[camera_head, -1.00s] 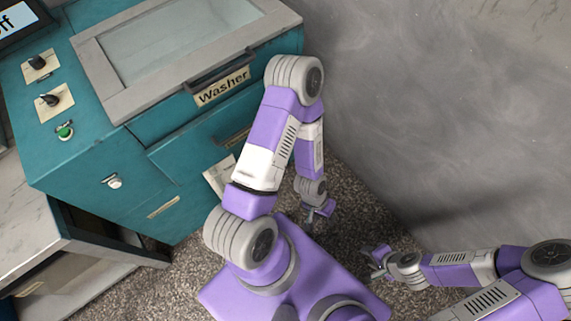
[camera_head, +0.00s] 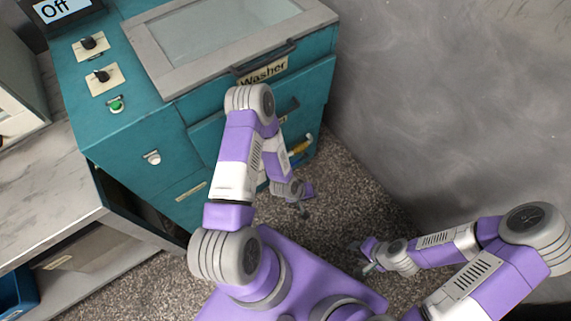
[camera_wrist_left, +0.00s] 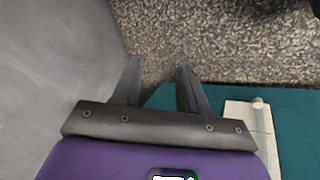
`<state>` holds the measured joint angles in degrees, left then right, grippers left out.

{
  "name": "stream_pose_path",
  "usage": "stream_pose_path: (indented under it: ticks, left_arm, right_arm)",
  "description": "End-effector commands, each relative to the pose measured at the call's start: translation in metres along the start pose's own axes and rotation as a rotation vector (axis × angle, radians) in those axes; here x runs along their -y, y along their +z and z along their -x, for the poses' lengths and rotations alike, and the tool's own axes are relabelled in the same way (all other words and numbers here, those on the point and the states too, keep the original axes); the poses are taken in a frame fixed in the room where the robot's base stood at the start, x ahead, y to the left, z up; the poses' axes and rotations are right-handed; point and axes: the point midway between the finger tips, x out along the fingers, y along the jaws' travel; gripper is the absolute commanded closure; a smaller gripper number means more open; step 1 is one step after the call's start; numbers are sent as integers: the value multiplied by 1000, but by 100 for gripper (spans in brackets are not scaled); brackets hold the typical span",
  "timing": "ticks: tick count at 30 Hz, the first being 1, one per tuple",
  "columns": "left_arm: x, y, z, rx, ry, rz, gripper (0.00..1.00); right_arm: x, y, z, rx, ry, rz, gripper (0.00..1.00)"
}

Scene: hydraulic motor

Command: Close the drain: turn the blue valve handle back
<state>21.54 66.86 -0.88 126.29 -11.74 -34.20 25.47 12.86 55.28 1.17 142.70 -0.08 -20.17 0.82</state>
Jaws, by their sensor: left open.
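The teal washer (camera_head: 130,148) stands at the left in the head view. I cannot make out a blue valve handle in either view. My left arm hangs in front of the washer, and its gripper (camera_head: 303,200) is low by its front right, above the floor. In the left wrist view the left gripper (camera_wrist_left: 160,82) is open, with nothing between its fingers. A pale plate with a short stub (camera_wrist_left: 252,118) shows on the teal panel right of the fingers. My right gripper (camera_head: 368,258) is small and low at the right, away from the washer; its jaws are unclear.
A grey wall (camera_head: 440,90) stands right of the washer. Speckled floor (camera_head: 350,205) lies open between them. A yellow part (camera_head: 300,146) shows low on the washer's front, partly behind my left arm. A marble-topped counter (camera_head: 45,190) is at the left.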

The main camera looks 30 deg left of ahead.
Motion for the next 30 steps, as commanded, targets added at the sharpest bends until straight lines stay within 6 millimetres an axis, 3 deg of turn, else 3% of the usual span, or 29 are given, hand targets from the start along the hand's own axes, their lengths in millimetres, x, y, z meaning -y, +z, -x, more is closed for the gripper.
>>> stream_pose_path:
  ticks: [3, 6, 9, 15, 20, 25, 30]
  left_arm:
    - [27, -62, -40, -196, 132, 290, 57]
    - [53, -103, -60, -323, 295, 519, 57]
    - [80, -128, -69, -398, 487, 716, 57]
    - [110, -140, -68, -399, 799, 954, 57]
    - [120, -137, -64, -360, 931, 1038, 57]
    - [118, -141, -68, -341, 972, 1059, 57]
    - [104, -158, -84, -340, 971, 1057, 57]
  right_arm:
    - [2, 0, 7, 0, 1, -1, 61]
    - [4, 0, 11, 0, 1, -1, 61]
    - [5, 1, 15, 0, 1, -1, 61]
    - [7, 1, 20, 0, 1, -1, 61]
    - [8, 1, 21, 0, 1, -1, 61]
    - [6, 1, 18, 0, 0, -1, 61]
    - [3, 0, 9, 0, 1, -1, 61]
